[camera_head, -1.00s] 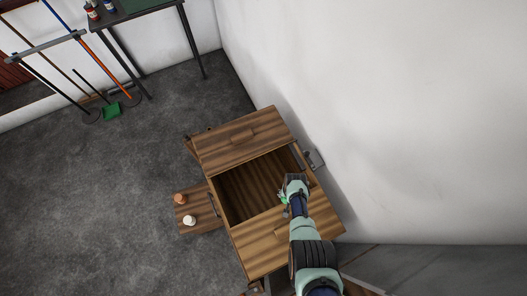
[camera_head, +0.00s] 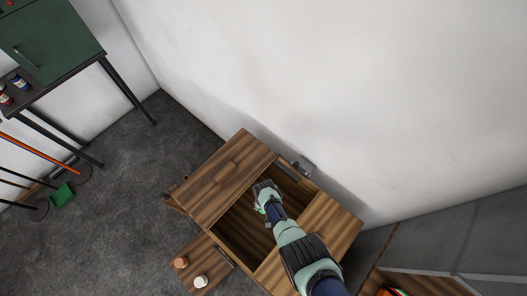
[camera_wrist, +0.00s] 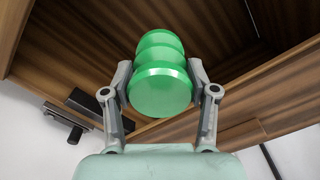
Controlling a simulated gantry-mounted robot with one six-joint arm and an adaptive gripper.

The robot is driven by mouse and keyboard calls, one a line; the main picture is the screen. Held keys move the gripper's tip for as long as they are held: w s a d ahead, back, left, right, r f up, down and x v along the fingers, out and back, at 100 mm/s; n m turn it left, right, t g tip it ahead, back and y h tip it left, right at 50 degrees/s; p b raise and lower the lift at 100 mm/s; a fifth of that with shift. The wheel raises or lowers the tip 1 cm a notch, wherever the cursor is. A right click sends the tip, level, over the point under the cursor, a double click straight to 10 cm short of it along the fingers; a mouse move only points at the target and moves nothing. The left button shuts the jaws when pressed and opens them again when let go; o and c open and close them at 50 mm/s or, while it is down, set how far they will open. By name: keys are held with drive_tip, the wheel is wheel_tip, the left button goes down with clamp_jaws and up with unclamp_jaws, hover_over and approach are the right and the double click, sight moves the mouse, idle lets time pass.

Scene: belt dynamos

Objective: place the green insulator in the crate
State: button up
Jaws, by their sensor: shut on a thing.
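The green insulator (camera_wrist: 161,85) is a ribbed, rounded piece seen up close in the wrist view, between the two fingers of my gripper (camera_wrist: 162,82). My gripper is shut on it. In the head view my gripper (camera_head: 264,196) is over the opening of the wooden crate (camera_head: 222,178), with a bit of the green insulator (camera_head: 259,209) showing beside it. In the wrist view the crate's wooden wall (camera_wrist: 70,60) shows behind the insulator. My arm hides part of the crate's inside.
An orange-brown piece (camera_head: 181,263) and a white piece (camera_head: 201,281) sit on the left wooden flap. A white wall stands close behind the crate. A table with a green cabinet (camera_head: 55,40) stands at the upper left. A green dustpan (camera_head: 62,195) lies on the floor.

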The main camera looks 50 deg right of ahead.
drive_tip(key=b, duration=3.5)
hover_over(264, 219)
drive_tip(key=f, duration=3.7)
drive_tip(key=shift+s+a+f, duration=0.2)
drive_tip(key=shift+s+a, duration=0.1)
drive_tip(key=shift+a, duration=0.05)
drive_tip(key=shift+r+p, duration=0.2)
drive_tip(key=shift+p, duration=0.1)
drive_tip(key=shift+f, duration=0.15)
drive_tip(key=o, duration=1.4)
drive_tip(key=shift+o, duration=0.2)
wheel_tip(264, 219, up, 12)
drive_tip(key=p, duration=1.2)
